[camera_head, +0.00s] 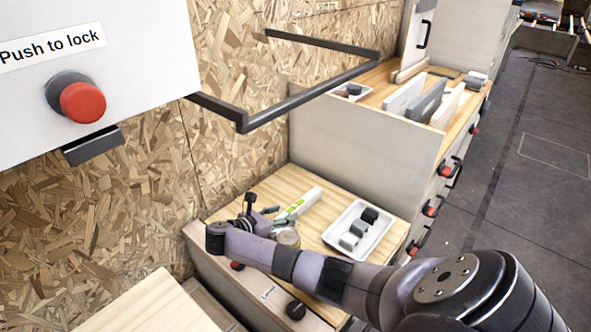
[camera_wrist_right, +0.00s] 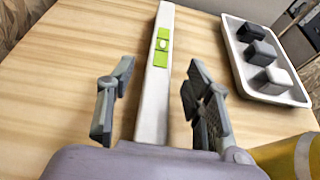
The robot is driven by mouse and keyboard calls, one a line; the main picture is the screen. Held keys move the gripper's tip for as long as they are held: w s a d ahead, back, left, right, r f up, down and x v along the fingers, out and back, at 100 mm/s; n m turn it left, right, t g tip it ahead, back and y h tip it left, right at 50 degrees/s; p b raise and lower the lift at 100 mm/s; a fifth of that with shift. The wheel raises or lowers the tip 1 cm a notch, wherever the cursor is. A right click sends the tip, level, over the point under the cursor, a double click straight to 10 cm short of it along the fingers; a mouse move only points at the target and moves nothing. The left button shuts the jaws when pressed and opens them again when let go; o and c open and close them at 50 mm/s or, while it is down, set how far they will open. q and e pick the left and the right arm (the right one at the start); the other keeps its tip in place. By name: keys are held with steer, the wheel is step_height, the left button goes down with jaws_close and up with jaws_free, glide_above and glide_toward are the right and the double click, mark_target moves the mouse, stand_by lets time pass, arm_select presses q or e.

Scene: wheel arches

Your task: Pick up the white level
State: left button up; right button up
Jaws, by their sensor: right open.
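The white level (camera_head: 300,203) lies on the wooden top of a low cabinet in the head view. In the right wrist view the white level (camera_wrist_right: 154,100), a long white bar with a green patch and vial, runs away from me between the fingers. My right gripper (camera_wrist_right: 160,72) is open, with one finger on each side of the bar and a visible gap to both. The head view shows the right gripper (camera_head: 262,212) at the level's near end, where it partly hides it. My left gripper is not in view.
A white tray (camera_wrist_right: 241,73) with several grey and black blocks lies right of the level. A round yellow-sided container (camera_wrist_right: 285,158) stands close to the right of my gripper. A chipboard wall (camera_head: 150,180) rises behind, with a dark metal bracket (camera_head: 320,88) above.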

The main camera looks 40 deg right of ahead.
mark_target(289, 211)
steer(key=x, duration=0.4)
steer(key=shift+d+r, duration=0.1)
steer(key=shift+d, duration=0.15)
steer(key=shift+c, duration=0.2)
jaws_close()
